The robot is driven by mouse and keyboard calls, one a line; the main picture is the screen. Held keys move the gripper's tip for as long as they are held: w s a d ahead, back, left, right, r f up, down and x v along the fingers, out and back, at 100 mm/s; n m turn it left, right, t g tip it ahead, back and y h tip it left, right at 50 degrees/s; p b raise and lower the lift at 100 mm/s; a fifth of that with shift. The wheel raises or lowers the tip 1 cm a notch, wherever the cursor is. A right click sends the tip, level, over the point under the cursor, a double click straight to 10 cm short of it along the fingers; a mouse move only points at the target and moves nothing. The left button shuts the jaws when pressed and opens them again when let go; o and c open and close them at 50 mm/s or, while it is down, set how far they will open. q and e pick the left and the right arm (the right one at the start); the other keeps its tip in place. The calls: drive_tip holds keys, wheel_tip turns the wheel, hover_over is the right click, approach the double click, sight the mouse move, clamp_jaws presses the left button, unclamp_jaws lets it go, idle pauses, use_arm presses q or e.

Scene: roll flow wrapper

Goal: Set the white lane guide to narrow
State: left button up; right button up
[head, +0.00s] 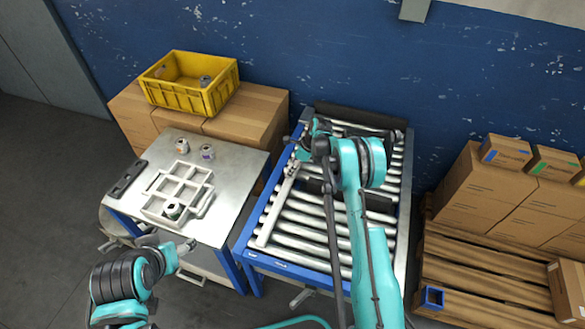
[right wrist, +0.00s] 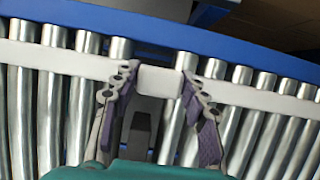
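The white lane guide (head: 275,215) is a long white bar along the left side of the roller conveyor. In the right wrist view the lane guide (right wrist: 258,97) runs across the rollers, with a raised white block at its middle. My right gripper (head: 303,150) is over the guide's far part. In the wrist view its two fingers (right wrist: 160,80) stand on either side of the white block, their pads against its sides.
The roller conveyor (head: 310,222) has a blue frame. The metal table (head: 235,165) to its left carries a white divided tray (head: 190,181), small cans and a dark bar. A yellow crate (head: 190,97) stands on boxes behind. A pallet (head: 480,270) with cartons is at right.

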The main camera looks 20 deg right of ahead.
clamp_jaws()
drive_tip(key=shift+s+d, duration=0.65)
drive_tip(key=shift+d, duration=0.3)
drive_tip(key=shift+s+d, duration=0.65)
drive_tip(key=shift+d, duration=0.3)
drive_tip(key=o, duration=0.8)
unclamp_jaws()
drive_tip(key=shift+d, duration=0.1)
drive_tip(key=shift+r, duration=0.1)
drive_tip(key=v, duration=1.1)
drive_tip(key=shift+s+d+r, duration=0.1)
drive_tip(key=shift+r, duration=0.3)
